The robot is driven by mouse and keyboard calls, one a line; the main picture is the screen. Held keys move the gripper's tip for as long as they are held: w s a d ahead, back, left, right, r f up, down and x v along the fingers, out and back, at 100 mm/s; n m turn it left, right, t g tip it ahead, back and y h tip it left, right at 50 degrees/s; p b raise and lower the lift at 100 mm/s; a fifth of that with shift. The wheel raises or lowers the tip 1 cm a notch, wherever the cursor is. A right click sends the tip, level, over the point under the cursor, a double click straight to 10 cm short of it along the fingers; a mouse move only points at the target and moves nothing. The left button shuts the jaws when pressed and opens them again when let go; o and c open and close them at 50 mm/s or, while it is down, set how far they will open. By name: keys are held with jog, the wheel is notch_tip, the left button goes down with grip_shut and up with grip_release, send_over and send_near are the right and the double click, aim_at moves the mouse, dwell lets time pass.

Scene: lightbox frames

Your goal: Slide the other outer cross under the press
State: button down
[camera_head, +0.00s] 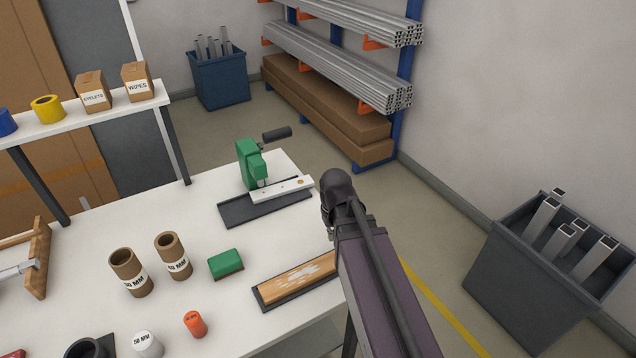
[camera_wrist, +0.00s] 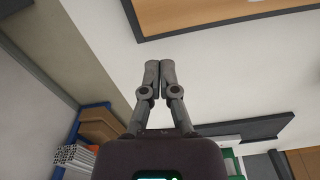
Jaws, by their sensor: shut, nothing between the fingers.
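The green press (camera_head: 249,163) with a dark handle stands at the far edge of the white table, on a dark base plate (camera_head: 236,213). A white bar (camera_head: 285,189) lies across its foot, under the press head at its left end and reaching right. A small brownish mark shows near its right end; I cannot tell whether it is a cross. In the wrist view my gripper (camera_wrist: 159,68) is shut and empty above the white table top, apart from the base plate (camera_wrist: 262,128). In the head view my arm hides the gripper.
A wooden board in a dark tray (camera_head: 262,303) lies at the table's near right. Two cardboard tubes (camera_head: 130,272), a green block (camera_head: 225,263) and an orange cylinder (camera_head: 194,324) stand left of it. A shelf (camera_head: 130,103) rises at the back left. The table between tubes and press is clear.

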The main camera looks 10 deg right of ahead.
aim_at(311, 182)
jog(key=w+d+r+n+p, duration=0.1)
jog(key=w+r+n+p, duration=0.2)
jog(key=w, duration=0.8)
jog(key=w+d+r+n+p, duration=0.2)
jog(key=w+n, duration=0.3)
jog(key=w, duration=0.7)
jog(key=shift+d+r+p, duration=0.3)
jog(key=shift+r+p, duration=0.1)
jog(key=shift+r, duration=0.3)
jog(key=shift+f, duration=0.25)
jog(key=shift+w+a+f+b, duration=0.45)
jog(key=shift+a+f+b, duration=0.05)
jog(key=shift+f+b, duration=1.15)
jog(key=shift+w+a+f+b, duration=0.4)
jog(key=shift+a+f+b, duration=0.1)
jog(key=shift+f+b, duration=1.1)
jog(key=shift+w+a+f+b, duration=0.5)
jog(key=shift+f+b, duration=1)
jog(key=shift+b, duration=0.25)
jog(key=shift+w+a, duration=0.7)
jog(key=shift+a, duration=0.15)
jog(key=shift+s, duration=0.1)
